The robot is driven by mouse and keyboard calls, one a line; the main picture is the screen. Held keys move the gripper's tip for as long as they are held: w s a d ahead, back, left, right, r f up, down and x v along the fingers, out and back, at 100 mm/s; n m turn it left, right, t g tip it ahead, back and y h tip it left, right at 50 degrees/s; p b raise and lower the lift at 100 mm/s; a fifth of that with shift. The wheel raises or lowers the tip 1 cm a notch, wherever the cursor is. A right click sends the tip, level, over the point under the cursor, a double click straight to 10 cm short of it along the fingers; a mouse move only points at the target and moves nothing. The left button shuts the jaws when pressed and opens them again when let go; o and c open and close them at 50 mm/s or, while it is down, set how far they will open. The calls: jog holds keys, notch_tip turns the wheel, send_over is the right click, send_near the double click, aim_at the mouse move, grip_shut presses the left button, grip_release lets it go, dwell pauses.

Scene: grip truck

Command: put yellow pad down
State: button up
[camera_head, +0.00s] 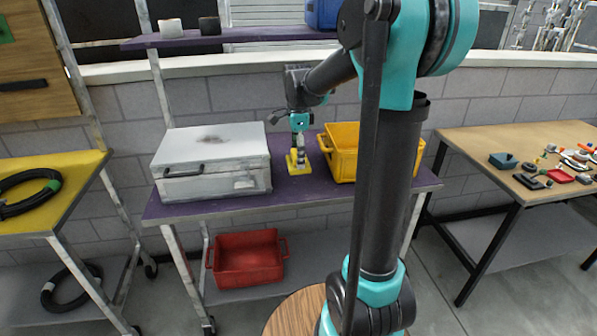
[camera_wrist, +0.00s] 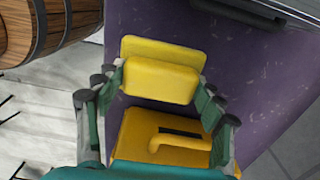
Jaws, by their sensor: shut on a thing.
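The yellow pad (camera_head: 298,168) is at the purple table (camera_head: 240,210), between a white case and a yellow bin. In the wrist view the pad (camera_wrist: 160,80) shows as a block with a flat flap behind it, held between my two fingers. My gripper (camera_head: 299,150) points down and is shut on the pad; its fingers also show in the wrist view (camera_wrist: 158,88). The pad's underside is hidden, so I cannot tell if it touches the table.
The white case (camera_head: 212,165) is left of the pad. The yellow bin (camera_head: 343,155) stands close on its right; its handle side shows in the wrist view (camera_wrist: 180,143). A red bin (camera_head: 247,262) is on the lower shelf. A wooden barrel (camera_head: 295,312) stands in front.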

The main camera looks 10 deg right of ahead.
jog(key=shift+f, duration=3.1)
jog(key=shift+f, duration=0.1)
jog(key=o, duration=1.1)
notch_tip(320, 180, up, 12)
jog(key=shift+f, duration=0.1)
jog(key=shift+s, duration=0.15)
jog(key=s+d+f+n+t, duration=0.2)
jog(key=s+f+n, duration=0.7)
jog(key=s, duration=0.2)
jog(key=s+d+f+n+t, duration=0.2)
jog(key=s+f+n, duration=0.7)
jog(key=s, duration=0.1)
jog(key=shift+s+f, duration=0.3)
jog(key=shift+s, duration=0.1)
